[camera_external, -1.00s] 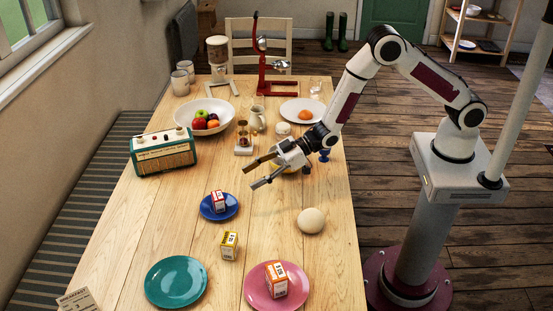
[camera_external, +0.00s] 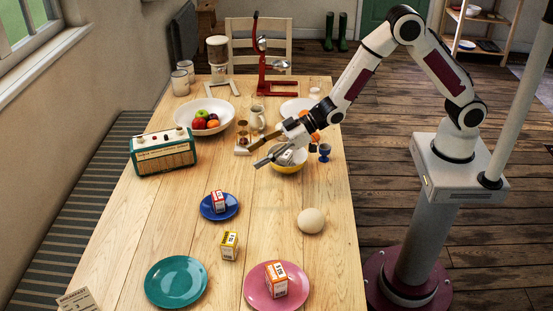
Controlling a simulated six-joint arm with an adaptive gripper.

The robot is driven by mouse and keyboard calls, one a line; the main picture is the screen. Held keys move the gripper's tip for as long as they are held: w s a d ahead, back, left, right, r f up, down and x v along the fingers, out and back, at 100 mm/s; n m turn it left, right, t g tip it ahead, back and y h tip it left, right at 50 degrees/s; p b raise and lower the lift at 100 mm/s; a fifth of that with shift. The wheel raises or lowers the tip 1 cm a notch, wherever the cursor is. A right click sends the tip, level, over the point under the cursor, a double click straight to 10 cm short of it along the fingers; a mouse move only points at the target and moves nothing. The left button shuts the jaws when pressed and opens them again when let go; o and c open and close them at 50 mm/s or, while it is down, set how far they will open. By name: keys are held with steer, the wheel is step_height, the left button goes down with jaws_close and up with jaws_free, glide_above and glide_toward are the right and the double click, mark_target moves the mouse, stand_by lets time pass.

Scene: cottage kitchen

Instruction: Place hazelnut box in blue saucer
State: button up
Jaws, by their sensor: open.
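The blue saucer (camera_external: 232,213) lies near the middle of the table, with a small red-and-white box (camera_external: 219,200) standing on it. A yellow-and-white box (camera_external: 229,246) stands on the bare wood just below the saucer. An orange-and-white box (camera_external: 276,280) stands on the pink plate (camera_external: 255,291). The labels are too small to read, so I cannot tell which box is hazelnut. My gripper (camera_external: 253,155) is open, with no object visible between its fingers. It is above the table beyond the saucer, partly in front of a yellow bowl (camera_external: 289,169), whose contents are partly hidden.
A teal plate (camera_external: 176,282) lies at front left and a round pale ball (camera_external: 311,221) right of the saucer. A green radio (camera_external: 164,152), fruit bowl (camera_external: 228,113), jug (camera_external: 257,118) and blue egg cup (camera_external: 324,152) stand farther back. The wood around the saucer is mostly clear.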

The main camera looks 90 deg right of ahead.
steer(key=s+d+r+m+g+h, duration=0.1)
steer(key=s+d+r+h, duration=0.1)
steer(key=s+d+r, duration=0.5)
steer(key=s+d+r+m+g+h, duration=0.1)
steer(key=s+d+r+g, duration=0.15)
steer(key=s+r, duration=0.7)
steer(key=s+d+r+m+g, duration=0.1)
steer(key=s+d+m+g, duration=0.1)
steer(key=s, duration=2.8)
steer(key=shift+d+g+h, duration=0.25)
steer(key=shift+g+h, duration=0.05)
steer(key=shift+g, duration=0.15)
